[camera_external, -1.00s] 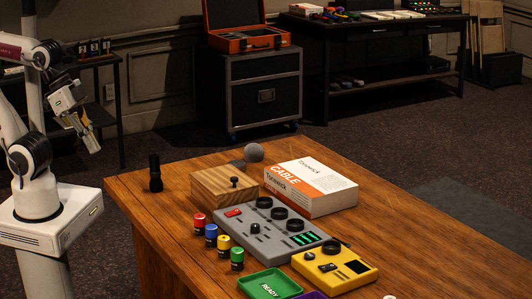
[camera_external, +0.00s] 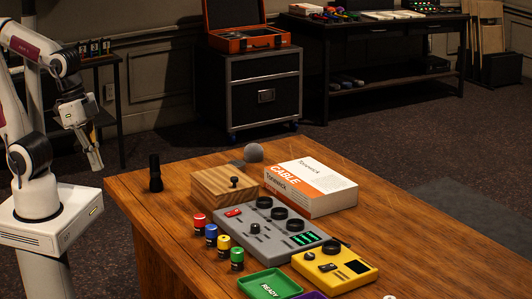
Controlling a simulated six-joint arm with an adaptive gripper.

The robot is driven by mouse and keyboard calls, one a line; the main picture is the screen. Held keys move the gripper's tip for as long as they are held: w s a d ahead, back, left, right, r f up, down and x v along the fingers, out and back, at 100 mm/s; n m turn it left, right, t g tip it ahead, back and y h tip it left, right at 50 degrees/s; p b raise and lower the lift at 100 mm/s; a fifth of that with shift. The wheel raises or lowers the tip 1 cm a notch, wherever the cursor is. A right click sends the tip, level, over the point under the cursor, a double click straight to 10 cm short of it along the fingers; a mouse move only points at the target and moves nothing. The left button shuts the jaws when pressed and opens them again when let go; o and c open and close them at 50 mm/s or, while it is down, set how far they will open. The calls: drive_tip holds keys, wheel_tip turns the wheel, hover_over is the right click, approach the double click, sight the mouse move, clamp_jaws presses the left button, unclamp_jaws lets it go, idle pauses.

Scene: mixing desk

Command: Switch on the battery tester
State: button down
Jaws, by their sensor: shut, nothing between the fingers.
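The yellow box (camera_external: 335,267) at the front right of the desk looks like the battery tester. It has a dark screen (camera_external: 358,266), a black knob and a small dark switch (camera_external: 328,267) on top. The switch's position is too small to tell. My gripper (camera_external: 98,164) is shut and empty. It points down beyond the left edge of the desk, far to the left of the yellow box and above the desk top.
A grey mixer (camera_external: 270,229) with green lights sits left of the yellow box. Several coloured cylinders (camera_external: 211,235), a green tray (camera_external: 270,284), a wooden block (camera_external: 217,186), a cable box (camera_external: 310,189) and a black flashlight (camera_external: 155,172) stand around it. The desk's left front is clear.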

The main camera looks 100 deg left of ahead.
drive_tip(key=w+d+f+t+h, duration=0.1)
drive_tip(key=w+d+f, duration=0.2)
drive_tip(key=w+d, duration=0.7)
drive_tip(key=w+d+f+n+t+h, duration=0.15)
drive_tip(key=w+d, duration=0.45)
drive_tip(key=w, duration=0.7)
drive_tip(key=w+d+f+t+h, duration=0.15)
drive_tip(key=w+d+f, duration=0.25)
drive_tip(key=w+d, duration=0.6)
drive_tip(key=w+a+f+n+t+y, duration=0.1)
drive_tip(key=w+f+y, duration=0.1)
drive_tip(key=w, duration=0.4)
drive_tip(key=w+a+f+n+t+y, duration=0.2)
drive_tip(key=w+f, duration=0.1)
drive_tip(key=w, duration=0.4)
drive_tip(key=w+a+f+n+t+y, duration=0.1)
drive_tip(key=w+f+n+y, duration=0.1)
drive_tip(key=w, duration=0.5)
drive_tip(key=shift+w+a+f, duration=0.15)
drive_tip(key=shift+a+f, duration=0.2)
drive_tip(key=shift+f, duration=0.1)
drive_tip(key=s+a+r+n+g+y, duration=0.1)
drive_tip(key=s+a+r+n+y, duration=0.1)
drive_tip(key=a+r+y, duration=0.3)
drive_tip(key=a+n+y, duration=0.1)
drive_tip(key=a+y, duration=0.2)
drive_tip(key=a, duration=0.4)
drive_tip(key=shift+a+g, duration=0.2)
drive_tip(key=shift+g, duration=0.1)
